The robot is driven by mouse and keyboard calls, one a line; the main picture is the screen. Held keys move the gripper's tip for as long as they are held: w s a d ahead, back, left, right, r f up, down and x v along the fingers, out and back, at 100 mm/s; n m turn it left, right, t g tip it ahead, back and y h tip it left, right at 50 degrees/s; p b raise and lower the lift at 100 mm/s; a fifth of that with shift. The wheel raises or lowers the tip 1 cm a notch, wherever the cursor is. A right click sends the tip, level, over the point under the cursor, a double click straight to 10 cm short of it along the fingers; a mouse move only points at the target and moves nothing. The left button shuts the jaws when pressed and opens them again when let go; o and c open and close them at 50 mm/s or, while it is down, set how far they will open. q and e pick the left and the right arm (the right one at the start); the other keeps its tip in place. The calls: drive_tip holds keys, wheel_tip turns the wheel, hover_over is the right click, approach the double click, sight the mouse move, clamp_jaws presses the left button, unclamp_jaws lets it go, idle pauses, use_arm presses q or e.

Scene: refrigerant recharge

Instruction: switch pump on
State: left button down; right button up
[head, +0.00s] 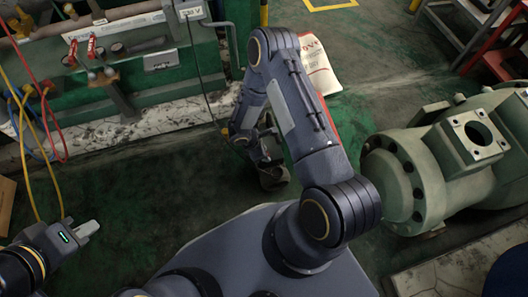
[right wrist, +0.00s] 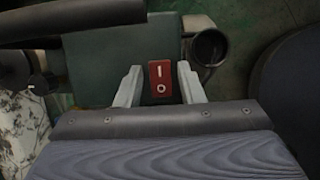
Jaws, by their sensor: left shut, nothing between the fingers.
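A red rocker switch (right wrist: 160,84) marked I and O sits on a dark green housing (right wrist: 105,60), which I take to be the pump, in the right wrist view. My right gripper (right wrist: 160,68) is open, with one pale finger on each side of the switch in that view. I cannot tell whether either finger touches it. In the head view my right forearm hides the switch and most of that gripper. My left gripper (head: 88,229) is shut and empty at the lower left of the head view, far from the switch.
A large green flanged machine (head: 440,165) stands at the right. Red-handled valves (head: 91,47) and red, yellow and blue hoses (head: 40,115) are at the upper left. A white printed sack (head: 318,65) lies beyond my right arm. Green floor is clear between my arms.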

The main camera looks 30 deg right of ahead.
clamp_jaws()
drive_tip(key=shift+d+f+y+b, duration=0.1)
drive_tip(key=shift+d+y+b, duration=0.25)
drive_tip(key=shift+y+b, duration=0.45)
drive_tip(key=shift+s+t+y, duration=0.1)
drive_tip(key=shift+t+y, duration=0.3)
drive_tip(key=shift+y, duration=0.4)
drive_tip(key=shift+o, duration=1.3)
unclamp_jaws()
drive_tip(key=r+p, duration=0.1)
drive_tip(key=r, duration=0.1)
drive_tip(key=r+p, duration=0.1)
drive_tip(key=r, duration=0.1)
drive_tip(key=r+p, duration=0.1)
drive_tip(key=r, duration=0.2)
drive_tip(key=shift+a, duration=0.25)
drive_tip(key=shift+a+r, duration=0.1)
drive_tip(key=shift+r, duration=0.35)
